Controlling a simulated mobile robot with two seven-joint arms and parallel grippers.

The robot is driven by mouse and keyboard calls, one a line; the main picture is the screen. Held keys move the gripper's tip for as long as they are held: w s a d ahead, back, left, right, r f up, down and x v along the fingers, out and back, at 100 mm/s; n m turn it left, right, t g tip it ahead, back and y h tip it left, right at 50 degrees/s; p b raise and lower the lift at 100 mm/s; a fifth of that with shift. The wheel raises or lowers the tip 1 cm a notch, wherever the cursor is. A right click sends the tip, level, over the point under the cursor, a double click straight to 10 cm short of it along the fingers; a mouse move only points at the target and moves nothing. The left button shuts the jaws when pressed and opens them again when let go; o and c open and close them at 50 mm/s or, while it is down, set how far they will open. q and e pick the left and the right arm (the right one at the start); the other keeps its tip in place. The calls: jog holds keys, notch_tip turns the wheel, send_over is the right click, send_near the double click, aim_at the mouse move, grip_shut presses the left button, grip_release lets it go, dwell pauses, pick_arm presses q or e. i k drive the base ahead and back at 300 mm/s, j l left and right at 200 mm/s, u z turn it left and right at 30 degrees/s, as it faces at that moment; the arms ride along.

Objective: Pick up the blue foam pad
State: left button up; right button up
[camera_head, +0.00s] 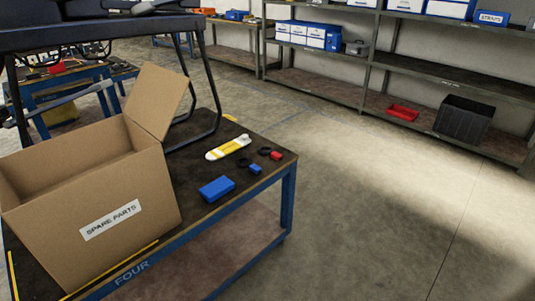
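A blue block, which looks like the blue foam pad (216,189), lies flat on the dark top of the blue-framed table (240,199). It is to the right of the open cardboard box, with bare table between them. A smaller blue piece (255,169) lies farther back and to the right of the pad. Neither of my grippers is in view, and nothing touches the pad.
The open cardboard box (120,227) labelled "SPARE PARTS" fills the table's left side. A black-legged frame (213,92) stands behind it. A yellow-and-white item (228,148), a red piece (276,155) and dark rings lie near the pad. Floor to the right is clear.

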aim_at(219, 187)
jog(key=i+l, duration=0.8)
jog(key=i, duration=0.15)
jog(key=i+u, duration=0.1)
jog(key=u, duration=0.8)
jog(key=i+l+u, duration=0.1)
jog(key=u, duration=0.35)
jog(key=i+u, duration=0.25)
jog(key=i+j+u, duration=0.1)
jog(key=u, duration=0.2)
jog(key=i+l, duration=0.05)
jog(key=i, duration=0.05)
